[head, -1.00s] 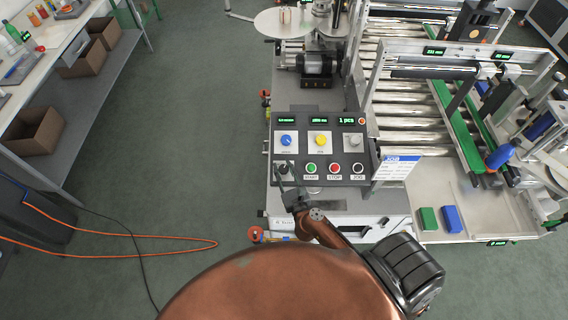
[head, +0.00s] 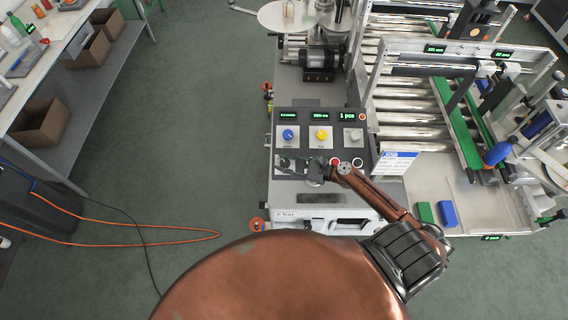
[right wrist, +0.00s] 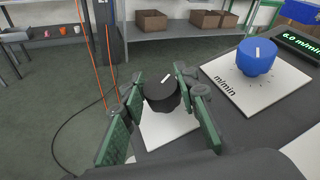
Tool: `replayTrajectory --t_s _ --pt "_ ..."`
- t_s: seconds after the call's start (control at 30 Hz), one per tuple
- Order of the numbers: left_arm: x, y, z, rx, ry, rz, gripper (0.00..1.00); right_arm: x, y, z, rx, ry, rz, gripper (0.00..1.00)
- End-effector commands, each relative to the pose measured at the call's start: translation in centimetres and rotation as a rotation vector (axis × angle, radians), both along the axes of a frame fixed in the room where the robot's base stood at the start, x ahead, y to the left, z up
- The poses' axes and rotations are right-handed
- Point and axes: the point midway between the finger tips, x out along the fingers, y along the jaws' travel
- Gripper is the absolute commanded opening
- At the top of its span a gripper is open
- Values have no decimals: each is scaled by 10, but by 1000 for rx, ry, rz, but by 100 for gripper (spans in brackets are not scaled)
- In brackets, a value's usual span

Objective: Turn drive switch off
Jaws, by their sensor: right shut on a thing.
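The drive switch, a black round knob (right wrist: 162,92) with a white pointer mark, sits on a white plate at the lower left of the control panel (head: 304,116). My right gripper (right wrist: 160,105) has its green-padded fingers on both sides of this knob and is shut on it. In the head view my right gripper (head: 287,163) reaches in from the right and covers most of the knob. The pointer mark slants up and right in the wrist view. The switch's position labels cannot be read. My left gripper is not in view.
A blue knob (head: 288,134), a yellow knob (head: 321,135) and a grey knob (head: 352,136) stand in the row above. My right arm partly covers the push buttons. Green (head: 424,212) and blue (head: 448,214) blocks lie right of the panel.

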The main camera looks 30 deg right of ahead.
Motion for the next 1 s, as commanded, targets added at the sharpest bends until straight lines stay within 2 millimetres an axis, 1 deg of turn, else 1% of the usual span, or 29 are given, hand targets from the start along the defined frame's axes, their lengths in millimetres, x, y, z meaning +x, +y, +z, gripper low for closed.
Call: replayTrajectory --t_s 0.03,0.2,0.43,0.7,1.0 --pt "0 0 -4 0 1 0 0 2 -2 0 -14 3 33 4" --pt "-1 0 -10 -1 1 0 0 2 -1 0 -47 24 142 4" --pt "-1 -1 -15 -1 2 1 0 1 0 0 -76 41 238 4" --pt "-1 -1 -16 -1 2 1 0 1 0 1 -87 51 279 4" --pt "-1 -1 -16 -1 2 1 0 1 1 1 -88 50 282 4"
